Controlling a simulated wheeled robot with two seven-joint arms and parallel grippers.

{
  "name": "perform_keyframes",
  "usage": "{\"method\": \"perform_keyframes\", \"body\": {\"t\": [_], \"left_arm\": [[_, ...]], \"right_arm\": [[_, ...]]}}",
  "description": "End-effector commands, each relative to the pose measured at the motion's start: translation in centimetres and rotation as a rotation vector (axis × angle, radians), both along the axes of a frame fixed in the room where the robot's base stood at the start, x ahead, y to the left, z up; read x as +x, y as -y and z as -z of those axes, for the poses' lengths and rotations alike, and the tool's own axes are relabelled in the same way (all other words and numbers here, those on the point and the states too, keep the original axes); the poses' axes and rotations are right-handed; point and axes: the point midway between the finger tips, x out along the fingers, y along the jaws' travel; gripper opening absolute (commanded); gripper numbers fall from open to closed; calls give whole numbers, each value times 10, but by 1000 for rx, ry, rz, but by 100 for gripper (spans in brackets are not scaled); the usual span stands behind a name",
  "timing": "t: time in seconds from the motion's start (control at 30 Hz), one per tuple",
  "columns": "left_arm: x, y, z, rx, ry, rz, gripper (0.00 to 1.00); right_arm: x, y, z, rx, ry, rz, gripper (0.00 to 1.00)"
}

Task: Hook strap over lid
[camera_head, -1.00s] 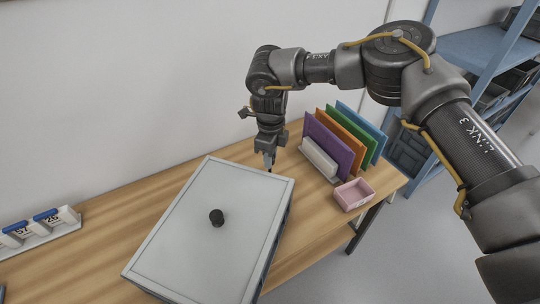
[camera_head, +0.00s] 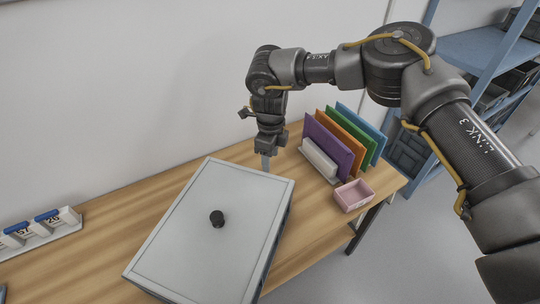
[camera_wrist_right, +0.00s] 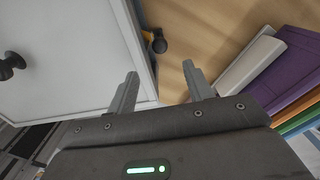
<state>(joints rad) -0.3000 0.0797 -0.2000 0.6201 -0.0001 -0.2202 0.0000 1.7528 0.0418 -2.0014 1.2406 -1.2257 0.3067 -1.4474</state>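A large box with a pale grey lid (camera_head: 190,255) sits on the wooden table, and a black knob (camera_head: 217,219) stands on the lid. In the right wrist view the lid (camera_wrist_right: 70,55) fills the left side, with the knob (camera_wrist_right: 10,66) at the far left. A small black-and-orange piece (camera_wrist_right: 158,45) lies at the box's edge; I cannot tell whether it is part of the strap. My right gripper (camera_head: 266,165) points down beside the box's far right corner. Its fingers (camera_wrist_right: 160,85) are apart with nothing between them. No strap shows clearly. My left gripper is out of view.
Purple, orange, green and blue panels (camera_head: 328,146) stand in a rack right of my right gripper. A pink open bin (camera_head: 354,195) sits near the table's right edge. A white tray with blue-topped pieces (camera_head: 45,222) lies at the left. A blue shelf (camera_head: 480,50) stands beyond.

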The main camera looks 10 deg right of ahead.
Motion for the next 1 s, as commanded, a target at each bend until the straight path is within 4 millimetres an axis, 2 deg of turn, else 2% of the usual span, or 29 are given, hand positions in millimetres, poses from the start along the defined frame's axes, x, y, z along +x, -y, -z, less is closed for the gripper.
{"method": "perform_keyframes", "body": {"t": [0.17,0.27,0.7,0.83,1.0], "left_arm": [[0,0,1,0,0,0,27],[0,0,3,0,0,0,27],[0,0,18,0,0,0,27],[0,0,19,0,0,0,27],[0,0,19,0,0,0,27]], "right_arm": [[0,0,-1,0,1,0,51],[1,0,-9,2,2,-1,51],[1,0,-89,0,4,0,51],[0,0,-102,-1,2,1,51],[0,0,-108,0,-1,0,51]]}}
